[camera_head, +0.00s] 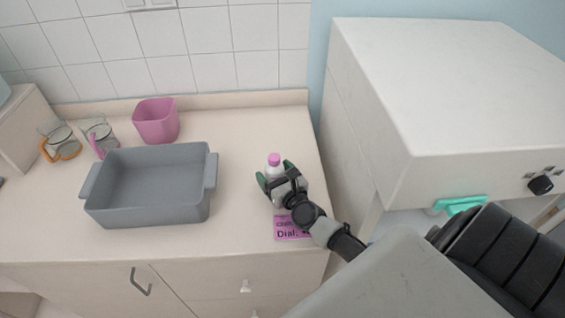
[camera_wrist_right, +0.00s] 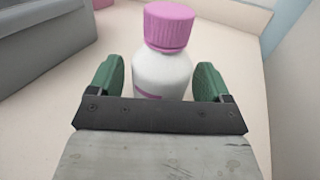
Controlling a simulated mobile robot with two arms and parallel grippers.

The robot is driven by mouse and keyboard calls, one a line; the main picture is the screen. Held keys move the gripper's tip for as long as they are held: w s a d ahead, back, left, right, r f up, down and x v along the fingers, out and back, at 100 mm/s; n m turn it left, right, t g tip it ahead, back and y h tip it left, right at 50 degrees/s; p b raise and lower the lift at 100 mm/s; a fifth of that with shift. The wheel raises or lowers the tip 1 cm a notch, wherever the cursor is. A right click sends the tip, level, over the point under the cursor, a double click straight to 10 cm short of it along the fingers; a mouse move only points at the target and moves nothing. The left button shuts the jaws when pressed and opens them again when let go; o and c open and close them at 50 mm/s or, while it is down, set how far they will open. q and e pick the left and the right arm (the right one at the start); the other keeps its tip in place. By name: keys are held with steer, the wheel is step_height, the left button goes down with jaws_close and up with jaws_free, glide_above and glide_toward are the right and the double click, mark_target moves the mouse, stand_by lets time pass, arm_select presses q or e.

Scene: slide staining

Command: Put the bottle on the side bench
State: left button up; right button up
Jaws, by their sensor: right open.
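The bottle (camera_head: 274,168) is white with a pink cap and stands upright on the bench top (camera_head: 240,150). In the right wrist view the bottle (camera_wrist_right: 163,70) stands just ahead of the palm, with one green finger pad on each side. My right gripper (camera_head: 275,180) is open around the lower part of the bottle, and gaps show between the pads and the bottle. The gripper also shows in the right wrist view (camera_wrist_right: 160,85). The bottle's base is hidden by the gripper. My left gripper is not in view.
A grey tub (camera_head: 150,208) stands left of the bottle, with a pink container (camera_head: 156,121) and two glass jugs (camera_head: 60,141) behind it. A pink label card (camera_head: 290,230) lies under my right wrist. A large white cabinet (camera_head: 440,80) stands at right.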

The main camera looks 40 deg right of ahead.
steer(key=s, duration=0.3)
steer(key=s+b, duration=0.1)
steer(key=s, duration=0.3)
steer(key=s+b, duration=0.1)
steer(key=s, duration=0.2)
steer(key=shift+s+a+f, duration=0.1)
steer(key=shift+s+a, duration=0.1)
steer(key=shift+a, duration=0.2)
steer(key=shift+s+b, duration=0.45)
steer(key=shift+s, duration=0.4)
steer(key=shift+a, duration=0.1)
